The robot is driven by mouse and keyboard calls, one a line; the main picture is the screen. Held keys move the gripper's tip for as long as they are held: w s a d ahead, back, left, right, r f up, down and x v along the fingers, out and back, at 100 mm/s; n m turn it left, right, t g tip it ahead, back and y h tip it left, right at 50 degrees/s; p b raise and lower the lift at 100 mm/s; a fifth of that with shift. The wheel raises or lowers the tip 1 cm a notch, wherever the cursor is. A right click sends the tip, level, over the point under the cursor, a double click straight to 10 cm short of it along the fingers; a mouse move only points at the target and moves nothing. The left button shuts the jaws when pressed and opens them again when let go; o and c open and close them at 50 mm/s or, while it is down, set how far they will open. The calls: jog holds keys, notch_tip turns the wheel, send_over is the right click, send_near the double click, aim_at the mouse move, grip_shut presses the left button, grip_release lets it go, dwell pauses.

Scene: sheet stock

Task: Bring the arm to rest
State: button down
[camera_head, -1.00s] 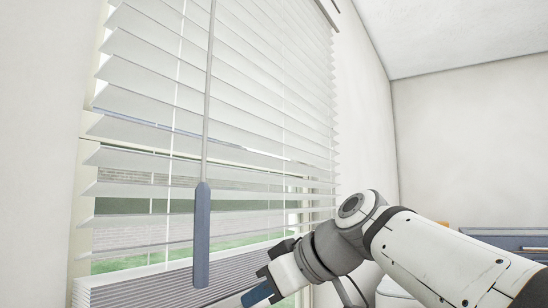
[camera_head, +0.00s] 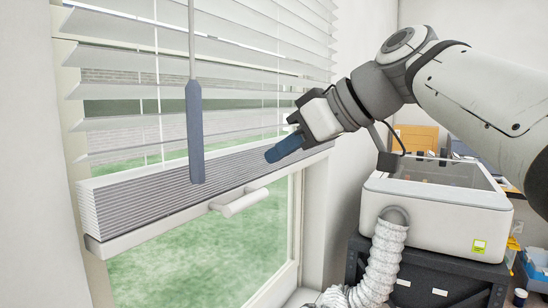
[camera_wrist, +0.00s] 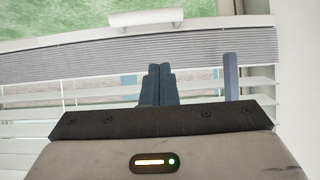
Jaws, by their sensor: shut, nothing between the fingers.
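My gripper (camera_head: 284,149) is shut and empty, its blue-grey fingers pointing left in the head view, in front of the blinds. In the wrist view my gripper (camera_wrist: 158,84) shows its two fingers side by side, touching, with the window blind behind them. The fingers look apart from the blind and its wand. My arm reaches in from the right edge of the head view.
A window blind (camera_head: 200,55) has its lower slats stacked above a bottom rail with a white handle (camera_head: 239,202). A blue-grey wand (camera_head: 195,130) hangs before it. A white machine (camera_head: 435,210) with a ribbed hose (camera_head: 380,265) stands on a dark cabinet at right.

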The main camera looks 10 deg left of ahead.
jog(key=d+f+m+h+p, duration=0.5)
jog(key=d+f+m, duration=0.3)
jog(key=d+f, duration=0.4)
jog(key=s+d+f+m+h+p, duration=0.1)
jog(key=s+d+f+m, duration=0.1)
jog(key=f, duration=0.4)
jog(key=s+d+f+m+g+h+p, duration=0.1)
jog(key=s+d+f+h, duration=0.1)
jog(key=s+d+f, duration=0.2)
jog(key=s+d+f+m+h+p, duration=0.2)
jog(key=s+d+f, duration=0.1)
jog(key=f, duration=0.6)
jog(key=shift+s+m+g, duration=0.3)
jog(key=shift+s, duration=0.55)
jog(key=shift+f, duration=0.1)
